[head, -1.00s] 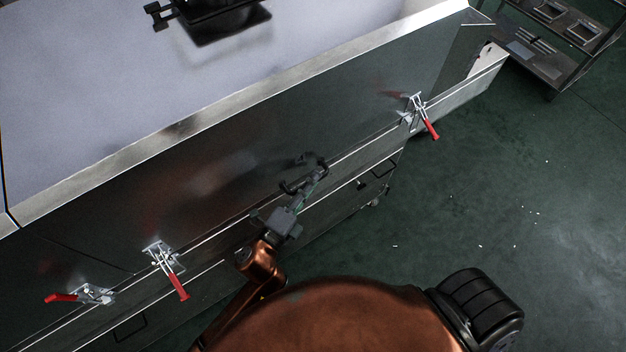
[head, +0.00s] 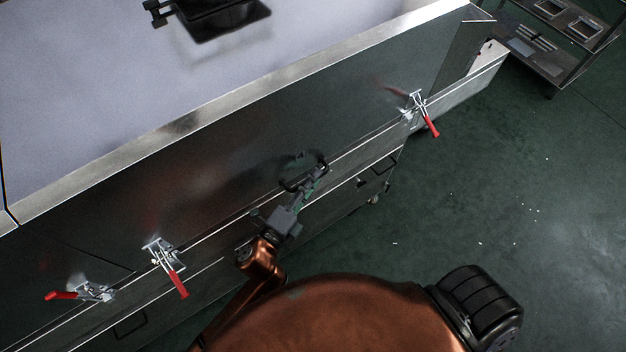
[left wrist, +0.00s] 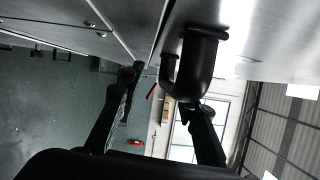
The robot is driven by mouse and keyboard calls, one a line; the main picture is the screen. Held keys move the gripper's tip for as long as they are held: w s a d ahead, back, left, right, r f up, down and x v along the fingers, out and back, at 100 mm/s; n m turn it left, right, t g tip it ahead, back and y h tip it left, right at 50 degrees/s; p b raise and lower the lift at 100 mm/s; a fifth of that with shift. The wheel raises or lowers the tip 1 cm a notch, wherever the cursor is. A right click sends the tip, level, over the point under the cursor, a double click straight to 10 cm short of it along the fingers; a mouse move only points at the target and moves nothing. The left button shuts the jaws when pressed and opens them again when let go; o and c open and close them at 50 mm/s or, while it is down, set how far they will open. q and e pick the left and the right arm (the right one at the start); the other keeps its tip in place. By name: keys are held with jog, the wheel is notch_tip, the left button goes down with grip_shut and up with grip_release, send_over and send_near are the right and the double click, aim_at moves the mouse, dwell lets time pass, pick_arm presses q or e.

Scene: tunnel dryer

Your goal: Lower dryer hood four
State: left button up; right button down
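The dryer hood (head: 230,175) is a long dark steel panel with a pale top, running diagonally across the head view. A black U-shaped handle (left wrist: 198,68) stands out from its face in the left wrist view. The handle is small and dark in the head view, close to my left fingertips. My left gripper (head: 312,178) reaches the hood's lower edge. In the left wrist view the fingers of my left gripper (left wrist: 160,92) are spread apart, with the handle's end near the right fingertip; contact is unclear. My right gripper is not in view. No hood number is readable.
Red-handled toggle clamps sit along the lower seam: one at right (head: 416,108), one left of my gripper (head: 165,262), one at far left (head: 88,293). A metal rack (head: 560,45) stands at top right. The green floor (head: 480,190) at right is mostly clear.

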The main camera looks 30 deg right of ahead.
pick_arm(q)
jog(key=v, duration=1.2)
dwell(0.3)
